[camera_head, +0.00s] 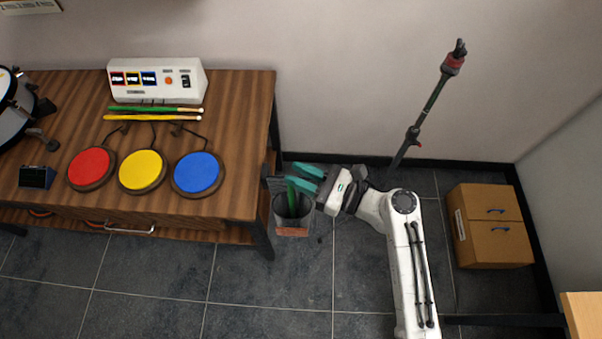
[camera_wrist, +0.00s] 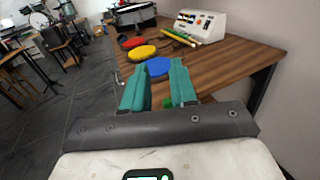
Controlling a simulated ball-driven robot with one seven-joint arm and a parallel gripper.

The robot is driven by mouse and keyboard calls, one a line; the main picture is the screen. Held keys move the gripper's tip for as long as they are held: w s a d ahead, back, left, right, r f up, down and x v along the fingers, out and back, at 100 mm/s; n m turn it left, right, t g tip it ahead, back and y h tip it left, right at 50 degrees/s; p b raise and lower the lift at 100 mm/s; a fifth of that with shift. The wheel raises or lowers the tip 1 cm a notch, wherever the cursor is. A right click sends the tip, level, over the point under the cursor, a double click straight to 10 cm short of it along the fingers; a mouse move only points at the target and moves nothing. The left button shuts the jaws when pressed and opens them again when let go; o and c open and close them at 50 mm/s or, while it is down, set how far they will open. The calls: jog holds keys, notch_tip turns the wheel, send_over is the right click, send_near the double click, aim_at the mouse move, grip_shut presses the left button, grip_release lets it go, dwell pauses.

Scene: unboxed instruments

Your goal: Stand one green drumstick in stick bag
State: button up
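A grey stick bag (camera_head: 280,208) hangs at the right end of the wooden table. A green drumstick (camera_head: 291,198) stands inside it, its upper part showing above the opening. My gripper (camera_head: 305,179) is beside and above the bag, its two teal fingers apart with a gap between them. In the wrist view the fingers of my gripper (camera_wrist: 158,88) are also apart, and a small green piece, likely the drumstick (camera_wrist: 167,102), shows low between them. Another green drumstick (camera_head: 150,109) lies on the table beside a yellow drumstick (camera_head: 150,117).
The table (camera_head: 240,115) carries a white control box (camera_head: 155,92) and red (camera_head: 91,167), yellow (camera_head: 143,170) and blue (camera_head: 197,173) pads. A dark stand (camera_head: 432,100) leans by the wall. A cardboard box (camera_head: 490,225) sits at right. The tiled floor in front is clear.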

jog(key=shift+o, duration=1.3)
jog(key=b+v, duration=0.1)
jog(key=v, duration=0.9)
jog(key=shift+d, duration=0.4)
jog(key=shift+s, duration=0.15)
